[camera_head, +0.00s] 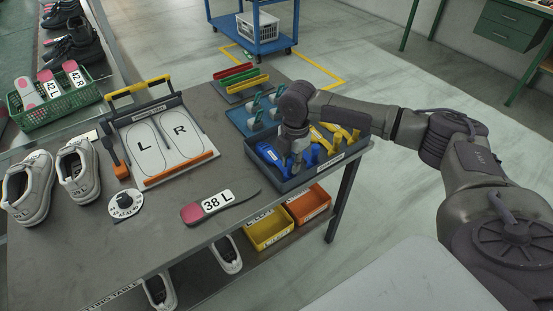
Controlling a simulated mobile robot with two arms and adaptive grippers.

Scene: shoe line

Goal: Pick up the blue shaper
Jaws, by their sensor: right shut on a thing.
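Blue shapers (269,155) lie in the left part of a dark tray (290,186) on the right end of the table. My right gripper (297,159) points down into this tray and is shut on a blue shaper among them. The gripper and wrist hide part of the held piece, and I cannot tell whether it is clear of the tray floor. Yellow shapers (344,133) lie in the right part of the same tray. My left gripper is not in view.
A blue tray (237,118) with teal-topped pieces stands behind. An L/R board (166,145), grey shoes (80,170), a dial (125,203) and a 38 L insole (215,205) are on the table (165,250). Yellow (269,232) and orange (308,204) bins sit below.

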